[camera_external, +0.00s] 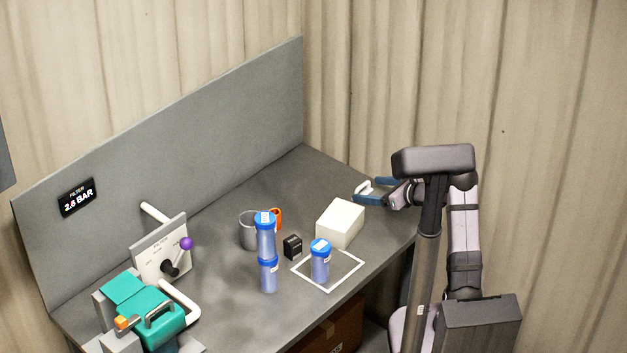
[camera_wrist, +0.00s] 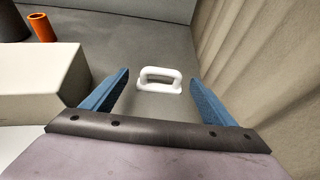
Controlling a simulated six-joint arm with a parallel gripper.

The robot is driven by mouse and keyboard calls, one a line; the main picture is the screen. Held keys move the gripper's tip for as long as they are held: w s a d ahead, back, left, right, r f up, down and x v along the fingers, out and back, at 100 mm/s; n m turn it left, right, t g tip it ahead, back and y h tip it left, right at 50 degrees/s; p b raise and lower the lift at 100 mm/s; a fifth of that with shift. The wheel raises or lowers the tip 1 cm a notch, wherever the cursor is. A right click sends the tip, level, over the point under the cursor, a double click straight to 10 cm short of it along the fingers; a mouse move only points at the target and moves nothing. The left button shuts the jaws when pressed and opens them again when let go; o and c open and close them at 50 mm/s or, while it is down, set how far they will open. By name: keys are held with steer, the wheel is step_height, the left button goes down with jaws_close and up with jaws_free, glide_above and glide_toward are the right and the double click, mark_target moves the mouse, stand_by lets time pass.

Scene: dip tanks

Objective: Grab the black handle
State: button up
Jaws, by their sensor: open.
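My gripper (camera_external: 367,190) is open and empty at the right back of the grey bench, its blue fingers spread apart. A white loop handle (camera_wrist: 158,89) lies ahead, between the fingertips in the wrist view and not touching them; it also shows in the external view (camera_external: 364,187). No clearly black handle shows near my gripper. A dark handle (camera_external: 160,310) sits on the teal lid at the front left, far from my gripper. A valve lever with a black hub (camera_external: 171,269) and purple knob is on the filter panel.
A white box (camera_external: 341,222) stands left of my gripper, close by in the wrist view (camera_wrist: 40,82). A curtain (camera_wrist: 265,60) is at right.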

steer(key=shift+p+x, duration=0.65)
steer(key=shift+x, duration=1.6)
steer(key=shift+d, duration=0.1)
steer(key=shift+w, duration=0.1)
steer(key=c, duration=1.3)
